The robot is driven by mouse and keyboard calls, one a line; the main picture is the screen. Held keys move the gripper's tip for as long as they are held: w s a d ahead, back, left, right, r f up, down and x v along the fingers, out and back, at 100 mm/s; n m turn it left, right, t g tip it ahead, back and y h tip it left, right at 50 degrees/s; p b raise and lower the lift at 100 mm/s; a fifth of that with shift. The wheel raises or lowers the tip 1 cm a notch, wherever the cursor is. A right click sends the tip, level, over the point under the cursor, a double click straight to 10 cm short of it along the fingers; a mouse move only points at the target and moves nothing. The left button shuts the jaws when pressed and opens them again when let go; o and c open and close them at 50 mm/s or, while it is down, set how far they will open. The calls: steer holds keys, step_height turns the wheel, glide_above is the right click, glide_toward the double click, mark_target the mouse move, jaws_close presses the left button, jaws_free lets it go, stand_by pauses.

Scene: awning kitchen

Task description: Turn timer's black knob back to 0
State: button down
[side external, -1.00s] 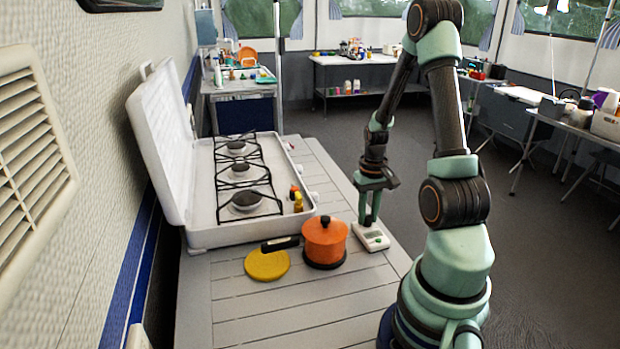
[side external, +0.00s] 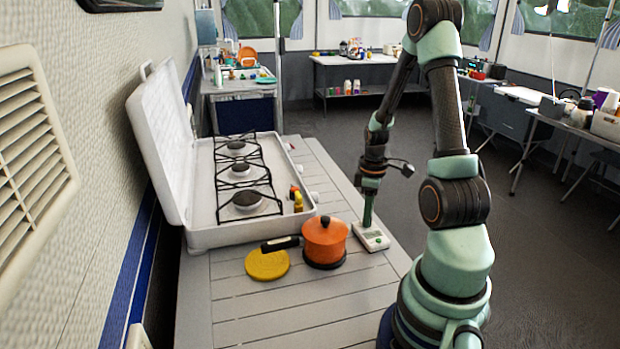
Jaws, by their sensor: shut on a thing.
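The timer (side external: 374,240) is a small white box lying on the grey slatted table, right of the orange pot. My gripper (side external: 367,222) points straight down over the timer, with its fingertips at the timer's top. The fingers show edge-on, one in front of the other, and are shut on the timer's black knob. The knob itself is hidden behind the fingertips, so its angle and any marks cannot be read.
An orange pot (side external: 325,240) with a dark handle stands close left of the timer. The table's front part (side external: 290,315) is clear.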

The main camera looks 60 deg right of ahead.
steer(key=n, duration=0.6)
steer(key=shift+n, duration=0.3)
jaws_free()
steer(key=shift+r, duration=0.1)
steer(key=shift+r, duration=3.45)
